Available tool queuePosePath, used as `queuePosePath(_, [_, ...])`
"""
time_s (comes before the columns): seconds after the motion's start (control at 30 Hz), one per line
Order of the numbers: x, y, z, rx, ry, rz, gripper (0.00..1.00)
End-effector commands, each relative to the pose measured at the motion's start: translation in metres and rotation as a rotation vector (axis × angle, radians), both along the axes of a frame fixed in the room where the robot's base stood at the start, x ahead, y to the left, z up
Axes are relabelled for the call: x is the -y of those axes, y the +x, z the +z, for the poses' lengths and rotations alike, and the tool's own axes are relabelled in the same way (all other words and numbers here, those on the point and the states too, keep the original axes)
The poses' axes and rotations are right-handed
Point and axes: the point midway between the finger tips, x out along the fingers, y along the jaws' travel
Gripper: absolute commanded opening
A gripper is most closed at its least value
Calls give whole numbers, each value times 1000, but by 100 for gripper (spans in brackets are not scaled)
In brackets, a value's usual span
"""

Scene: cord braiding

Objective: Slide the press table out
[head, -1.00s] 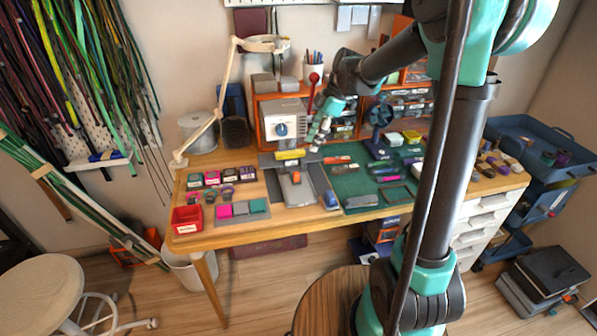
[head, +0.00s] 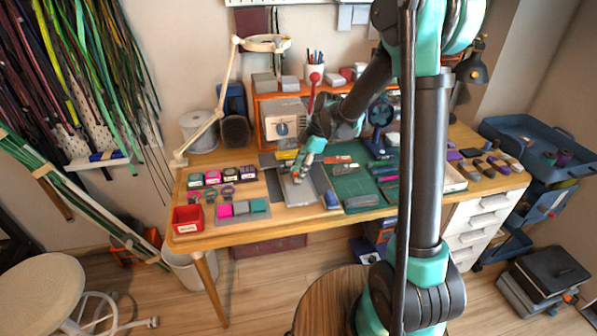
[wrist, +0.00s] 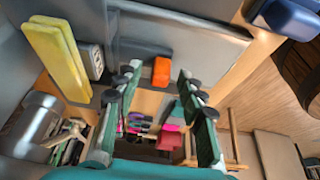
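The press (head: 284,123) is a pale grey box with a dial, standing at the back middle of the workbench. Its flat grey press table (head: 299,196) lies in front of and below it. In the wrist view an orange block (wrist: 161,71) sits on a grey surface, and a yellow bar (wrist: 56,58) is at the left. My gripper (head: 297,178) is low over the press table. In the wrist view my gripper (wrist: 160,84) is open, its two fingers apart on either side of the orange block's line. I cannot tell whether they touch anything.
A green cutting mat (head: 357,191) with tools lies to the right. Labelled boxes (head: 228,175), coloured pads (head: 243,209) and a red bin (head: 187,219) are to the left. A lamp arm (head: 205,130) rises at the left. The bench's front edge (head: 280,228) is close to the press table.

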Motion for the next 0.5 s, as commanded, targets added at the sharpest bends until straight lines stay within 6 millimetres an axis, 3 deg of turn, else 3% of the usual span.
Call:
queuePosePath(0.33, [-1, -1, -3, 0, 0, 0, 40])
queuePosePath(0.5, [-1, -1, -3, 0, 0, 0, 19])
